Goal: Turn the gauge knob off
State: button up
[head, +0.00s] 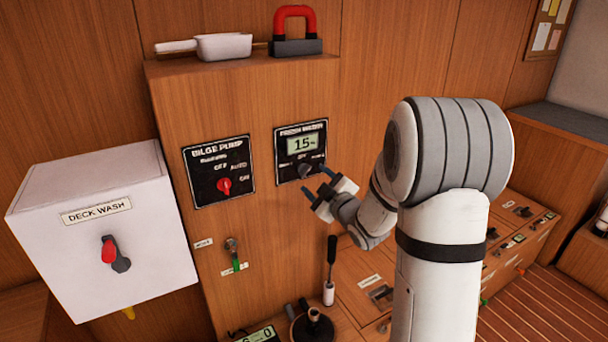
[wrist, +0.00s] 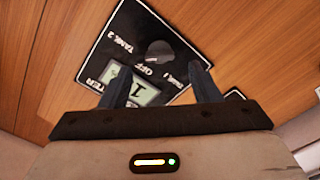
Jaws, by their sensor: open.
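The fresh water gauge panel (head: 318,134) is a black plate on the wooden cabinet front, with a lit display reading about 15. Its dark round gauge knob (head: 304,170) sits below the display, and where it points is unclear. In the wrist view the panel (wrist: 108,45) appears turned, with the knob (wrist: 160,51) by the labels TANK 2, OFF and TANK 1. My gripper (head: 316,182) is open and empty, just in front of and below-right of the knob in the head view. In the wrist view its two fingers (wrist: 161,78) are spread, with the knob beyond their tips.
The bilge pump panel (head: 210,165) with a red knob is to the left. A white deck wash box (head: 150,205) juts out further left. A small valve (head: 232,250) and an upright lever (head: 330,270) are below.

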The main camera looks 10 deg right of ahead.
aim_at(306, 173)
jog(key=shift+x, duration=2.3)
jog(key=shift+s, duration=0.1)
jog(key=shift+c, duration=0.3)
